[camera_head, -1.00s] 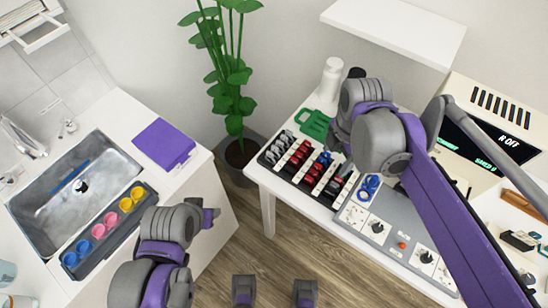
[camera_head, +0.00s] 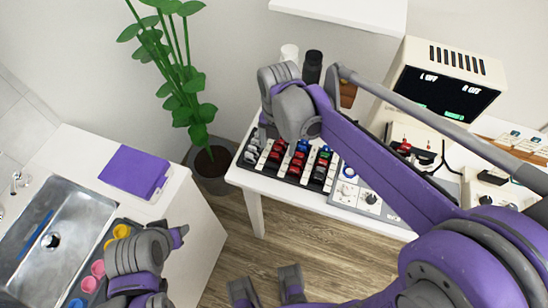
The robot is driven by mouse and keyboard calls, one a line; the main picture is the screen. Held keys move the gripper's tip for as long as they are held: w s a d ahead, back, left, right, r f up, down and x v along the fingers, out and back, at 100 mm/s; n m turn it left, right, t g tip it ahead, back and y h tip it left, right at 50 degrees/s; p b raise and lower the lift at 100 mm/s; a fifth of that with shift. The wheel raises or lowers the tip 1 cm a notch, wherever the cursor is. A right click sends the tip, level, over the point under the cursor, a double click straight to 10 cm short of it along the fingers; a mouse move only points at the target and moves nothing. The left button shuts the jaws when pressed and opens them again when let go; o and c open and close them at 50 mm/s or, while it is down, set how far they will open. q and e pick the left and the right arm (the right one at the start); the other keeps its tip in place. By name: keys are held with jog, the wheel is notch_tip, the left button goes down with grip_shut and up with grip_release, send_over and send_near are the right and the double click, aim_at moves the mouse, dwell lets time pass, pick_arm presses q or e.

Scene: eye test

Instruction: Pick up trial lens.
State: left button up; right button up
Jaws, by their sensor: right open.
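The trial lenses stand in rows in a dark lens tray (camera_head: 283,177) on the white table. There are grey lenses at the left, red lenses (camera_head: 297,157) in the middle, and blue and dark ones to the right. I cannot tell which lens the task means. My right gripper (camera_head: 268,124) is open over the back left part of the tray. Its wrist hides much of its fingers and some lenses behind it. I see no lens held in it. My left gripper (camera_head: 178,237) is at the lower left, away from the tray, beside the sink counter; its jaws are unclear.
A control panel (camera_head: 369,199) adjoins the tray on the right. A white bottle (camera_head: 289,53) and a black bottle (camera_head: 312,67) stand behind my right wrist. A device with a screen (camera_head: 440,93) stands further right. A plant (camera_head: 190,115) is left of the table.

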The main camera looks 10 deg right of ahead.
aim_at(274, 154)
jog(key=f, duration=0.3)
jog(key=a+f, duration=0.1)
jog(key=f, duration=0.1)
grip_shut()
dwell(0.3)
